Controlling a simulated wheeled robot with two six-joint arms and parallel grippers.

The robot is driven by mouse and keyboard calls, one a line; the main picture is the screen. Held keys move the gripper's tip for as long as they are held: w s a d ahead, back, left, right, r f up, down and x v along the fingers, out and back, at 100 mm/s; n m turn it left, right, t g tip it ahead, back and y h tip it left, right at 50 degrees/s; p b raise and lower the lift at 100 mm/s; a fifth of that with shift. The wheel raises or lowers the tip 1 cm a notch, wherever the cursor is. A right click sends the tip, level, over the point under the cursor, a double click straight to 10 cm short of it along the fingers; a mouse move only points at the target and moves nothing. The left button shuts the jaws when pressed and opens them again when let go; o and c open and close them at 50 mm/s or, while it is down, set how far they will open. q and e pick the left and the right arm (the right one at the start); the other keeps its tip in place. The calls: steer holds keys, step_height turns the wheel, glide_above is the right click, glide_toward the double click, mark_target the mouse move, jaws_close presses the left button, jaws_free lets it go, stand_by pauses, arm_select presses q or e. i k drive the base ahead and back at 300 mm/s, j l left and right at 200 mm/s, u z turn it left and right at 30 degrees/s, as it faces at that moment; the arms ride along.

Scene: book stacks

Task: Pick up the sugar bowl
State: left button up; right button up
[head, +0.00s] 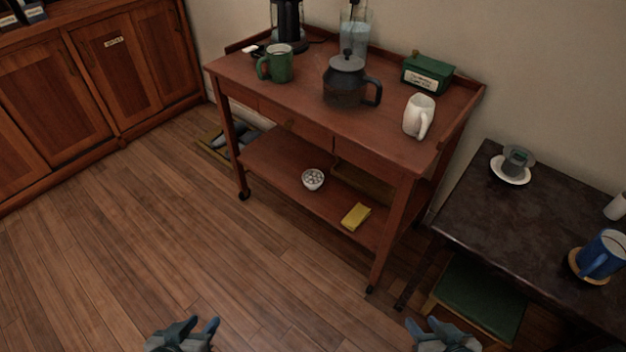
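A small white bowl (313,180) holding pale lumps, which looks like the sugar bowl, stands upright on the lower shelf of the wooden cart (270,155). My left gripper (203,322) is at the bottom edge of the head view, left of and well apart from the bowl, over the floor. My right gripper (422,322) is at the bottom edge, right of the bowl and also apart from it. Both grippers look open, with nothing between their fingers. Their arms are mostly out of view.
A yellow folded cloth (355,216) lies right of the bowl. The cart top holds a green mug (277,64), a dark teapot (346,84), a white pitcher (418,117) and a green box (427,73). A dark table (500,225) stands right. The floor (200,240) in front is clear.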

mark_target(312, 179)
steer(key=i+j, duration=0.15)
steer(key=j, duration=0.25)
steer(key=i+j+z, duration=0.15)
steer(key=j+z, duration=0.25)
steer(key=j, duration=0.2)
steer(key=j+z, duration=0.35)
steer(key=j, duration=0.25)
steer(key=i, duration=0.05)
